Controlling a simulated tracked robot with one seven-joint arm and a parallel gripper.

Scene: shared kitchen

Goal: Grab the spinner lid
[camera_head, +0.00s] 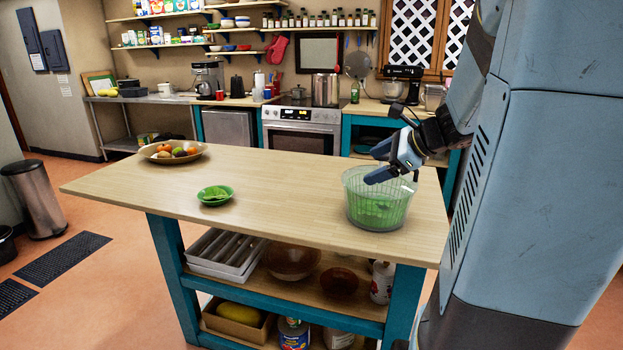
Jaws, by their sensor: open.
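The salad spinner (362,212), a clear ribbed bowl with green inside, stands upright near the right end of the island's wooden top. I cannot make out a separate lid on it; its top is see-through and partly hidden by my gripper. My gripper (376,164) is at the spinner's rim, reaching in from the right with blue fingers spread apart. One finger overlaps the top of the spinner in the picture. I cannot tell whether it touches. Nothing shows between the fingers.
A fruit bowl (150,158) stands at the far left end. The wood between is clear. Shelves below hold trays and bowls (290,258). A stove (300,128) stands behind.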

